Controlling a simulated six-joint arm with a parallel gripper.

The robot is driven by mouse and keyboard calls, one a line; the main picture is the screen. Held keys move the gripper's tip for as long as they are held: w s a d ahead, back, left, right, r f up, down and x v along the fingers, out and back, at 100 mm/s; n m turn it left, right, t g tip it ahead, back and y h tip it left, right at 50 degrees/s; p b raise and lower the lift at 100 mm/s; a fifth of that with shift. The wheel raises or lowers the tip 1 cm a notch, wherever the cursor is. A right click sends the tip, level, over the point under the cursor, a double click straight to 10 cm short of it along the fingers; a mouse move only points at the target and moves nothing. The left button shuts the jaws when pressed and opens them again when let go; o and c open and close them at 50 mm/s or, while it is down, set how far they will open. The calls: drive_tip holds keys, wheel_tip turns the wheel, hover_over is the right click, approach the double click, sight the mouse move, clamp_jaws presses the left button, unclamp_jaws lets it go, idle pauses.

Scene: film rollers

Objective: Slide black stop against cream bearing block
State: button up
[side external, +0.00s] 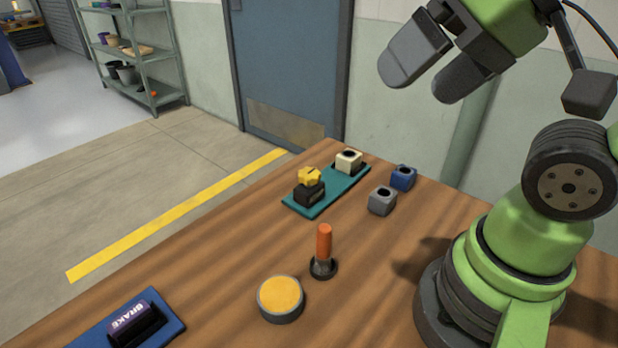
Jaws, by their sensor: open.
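The black stop (309,195) is a dark block with a yellow knob (309,177) on top. It sits at the near end of a teal plate (324,197) on the wooden table. The cream bearing block (348,162), with a dark round hole, sits at the far end of the same plate. A stretch of bare plate separates the two. My gripper (418,85) is open and empty, raised high above the table at the upper right, well away from both. Its two grey fingers point down to the left.
Grey (382,201) and blue (403,178) blocks stand right of the plate. An orange-handled tool (324,252) stands upright in front, near a round yellow-topped disc (281,299). The table between is clear.

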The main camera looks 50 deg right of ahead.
drive_tip(key=w+d+f+n+g, duration=0.1)
drive_tip(key=w+d+g, duration=0.1)
drive_tip(key=w, duration=0.6)
drive_tip(key=n+g+h, duration=0.2)
drive_tip(key=g, duration=0.1)
approach(309, 186)
drive_tip(key=w, duration=0.1)
drive_tip(key=w+d+g, duration=0.1)
drive_tip(key=w+f+n+g, duration=0.1)
drive_tip(key=shift+w+d, duration=0.1)
drive_tip(key=shift+d, duration=0.25)
drive_tip(key=shift+f, duration=0.8)
wheel_tip(309, 186, down, 9)
drive_tip(key=shift+f, duration=0.1)
